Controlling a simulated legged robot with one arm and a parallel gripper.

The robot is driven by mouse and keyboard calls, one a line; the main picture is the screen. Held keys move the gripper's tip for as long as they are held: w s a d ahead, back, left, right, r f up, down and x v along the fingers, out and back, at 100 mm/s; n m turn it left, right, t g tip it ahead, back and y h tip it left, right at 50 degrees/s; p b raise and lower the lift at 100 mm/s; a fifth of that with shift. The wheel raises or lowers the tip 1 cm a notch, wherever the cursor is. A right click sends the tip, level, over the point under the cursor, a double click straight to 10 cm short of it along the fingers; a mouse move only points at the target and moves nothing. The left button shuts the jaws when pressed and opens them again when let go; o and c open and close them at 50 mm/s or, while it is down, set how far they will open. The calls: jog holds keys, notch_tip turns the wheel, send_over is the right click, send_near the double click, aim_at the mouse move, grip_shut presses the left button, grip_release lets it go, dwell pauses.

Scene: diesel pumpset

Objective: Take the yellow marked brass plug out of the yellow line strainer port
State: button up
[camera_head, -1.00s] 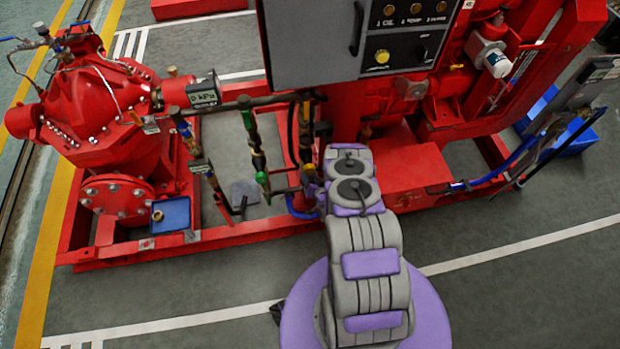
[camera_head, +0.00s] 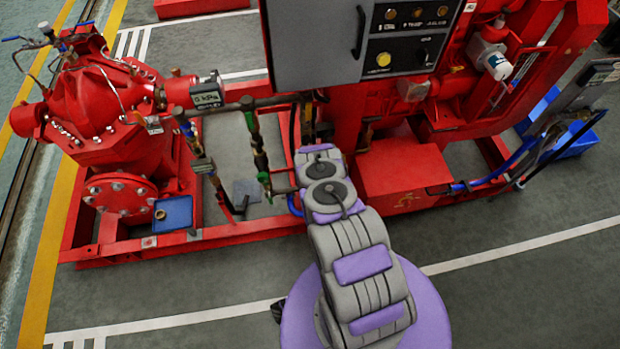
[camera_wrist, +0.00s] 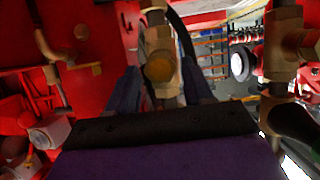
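In the wrist view, a brass fitting (camera_wrist: 158,20) hangs upright in the middle, with a round, yellowish brass plug (camera_wrist: 159,68) facing me. My gripper (camera_wrist: 157,72) is open, with one dark finger on each side of the plug. The fingers look apart from it, and the depth between them and the plug is hard to judge. In the head view, brass and green pipe fittings (camera_head: 256,150) stand left of my arm. My gripper is hidden there behind my arm, and I cannot pick out the plug.
A second brass fitting (camera_wrist: 283,45) stands close on the right in the wrist view, and a small brass pipe (camera_wrist: 75,58) on the left. In the head view, the red skid frame (camera_head: 235,232) and grey control box (camera_head: 310,45) surround the work area. A blue tray (camera_head: 174,214) sits at left.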

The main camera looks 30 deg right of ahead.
jog(key=shift+o, duration=0.4)
jog(key=m+y, duration=0.1)
jog(key=m+y+b, duration=0.1)
jog(key=m+t, duration=0.1)
jog(key=m, duration=0.1)
jog(key=shift+s+d+f+y, duration=0.15)
jog(key=shift+d+y, duration=0.1)
jog(key=shift+y, duration=0.15)
jog(key=shift+a, duration=0.1)
grip_shut()
jog(key=n+h, duration=0.1)
jog(key=n, duration=0.1)
jog(key=n+g+h+p, duration=0.1)
jog(key=n, duration=0.1)
jog(key=shift+a+h, duration=0.2)
jog(key=shift+h, duration=0.2)
